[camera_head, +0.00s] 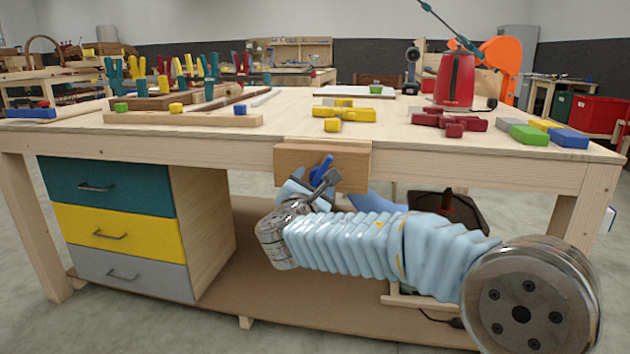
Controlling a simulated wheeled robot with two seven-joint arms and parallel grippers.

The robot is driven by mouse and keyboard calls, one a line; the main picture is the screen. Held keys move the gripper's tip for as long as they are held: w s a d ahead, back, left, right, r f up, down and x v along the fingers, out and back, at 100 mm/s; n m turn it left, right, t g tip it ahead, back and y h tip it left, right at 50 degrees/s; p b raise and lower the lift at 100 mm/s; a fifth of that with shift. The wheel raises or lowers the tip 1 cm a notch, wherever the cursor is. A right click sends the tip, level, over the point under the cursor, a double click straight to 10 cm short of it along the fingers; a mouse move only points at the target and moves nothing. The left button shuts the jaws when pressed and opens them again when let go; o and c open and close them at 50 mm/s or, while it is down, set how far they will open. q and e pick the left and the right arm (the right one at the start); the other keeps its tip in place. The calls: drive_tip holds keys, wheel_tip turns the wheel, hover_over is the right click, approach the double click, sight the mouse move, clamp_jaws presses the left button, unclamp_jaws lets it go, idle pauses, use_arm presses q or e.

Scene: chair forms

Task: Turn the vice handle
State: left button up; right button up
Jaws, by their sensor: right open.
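The vice (352,157) shows as a wooden block on the front edge of the workbench (190,147). A small blue part that looks like the vice handle (321,167) stands tilted in front of the block. My right gripper (326,181) is at the handle, its grey fingers open around or right beside it; I cannot tell if they touch it. My right arm in its pale blue sleeve comes in from the lower right and hides the lower part of the vice. My left gripper is not in view.
A drawer unit (120,225) stands under the left side. The floor in front is clear.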

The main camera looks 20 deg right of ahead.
drive_tip(key=shift+x, duration=0.85)
drive_tip(key=c, duration=1)
drive_tip(key=m+b, duration=0.1)
drive_tip(key=b, duration=0.1)
drive_tip(key=m+b, duration=0.1)
drive_tip(key=b, duration=0.1)
drive_tip(key=shift+f, duration=0.35)
drive_tip(key=shift+c, duration=0.2)
drive_tip(key=shift+r+m+b, duration=0.25)
drive_tip(key=shift+m+b, duration=0.1)
drive_tip(key=shift+m, duration=0.15)
drive_tip(key=o, duration=1)
drive_tip(key=shift+r, duration=0.1)
drive_tip(key=shift+o, duration=0.2)
